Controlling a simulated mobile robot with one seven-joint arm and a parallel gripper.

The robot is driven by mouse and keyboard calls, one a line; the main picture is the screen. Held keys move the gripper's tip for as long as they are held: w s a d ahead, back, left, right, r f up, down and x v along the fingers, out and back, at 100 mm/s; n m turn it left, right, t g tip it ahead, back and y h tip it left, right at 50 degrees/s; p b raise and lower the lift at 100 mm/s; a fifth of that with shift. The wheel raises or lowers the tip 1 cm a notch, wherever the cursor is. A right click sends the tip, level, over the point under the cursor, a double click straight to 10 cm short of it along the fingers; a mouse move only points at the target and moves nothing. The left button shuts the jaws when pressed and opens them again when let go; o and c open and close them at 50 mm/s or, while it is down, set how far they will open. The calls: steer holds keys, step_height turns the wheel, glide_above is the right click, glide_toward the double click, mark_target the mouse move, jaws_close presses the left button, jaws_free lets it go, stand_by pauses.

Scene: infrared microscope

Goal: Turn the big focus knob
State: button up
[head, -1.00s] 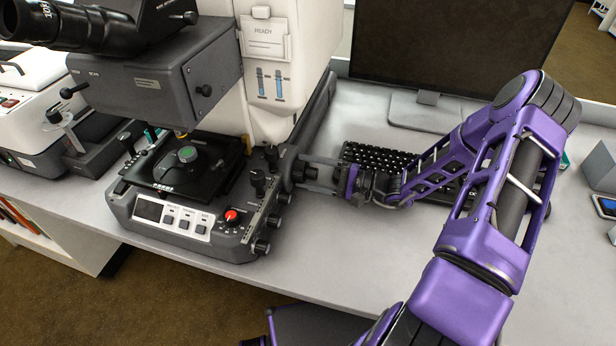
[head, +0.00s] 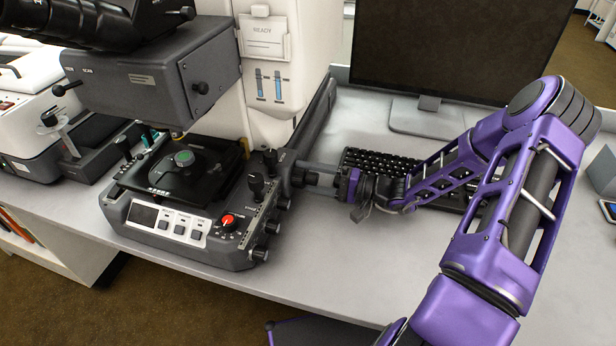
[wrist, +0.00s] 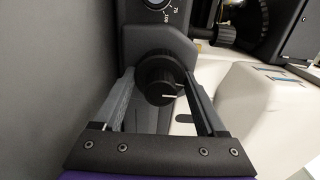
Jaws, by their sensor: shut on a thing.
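The big focus knob (wrist: 160,84) is black and round, with a white line on its face, and sits on the side of the dark microscope body. In the wrist view it lies between the two grey fingers of my gripper (wrist: 157,76), which are shut on its sides. The white line points right, close to level. In the head view my gripper (head: 303,172) reaches in from the right to the side of the microscope base (head: 180,235). There the knob is mostly hidden by the fingers.
Smaller black knobs (head: 260,253) line the base's right edge below my gripper. A keyboard (head: 375,160) lies behind my wrist, with a monitor (head: 455,45) behind it. The bench front (head: 330,265) is clear. In the wrist view a numbered dial (wrist: 158,3) sits above the knob.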

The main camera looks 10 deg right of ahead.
steer(key=o, duration=1.3)
steer(key=p+v, duration=0.1)
steer(key=v, duration=1.6)
steer(key=shift+s+d, duration=0.15)
steer(key=shift+d, duration=0.1)
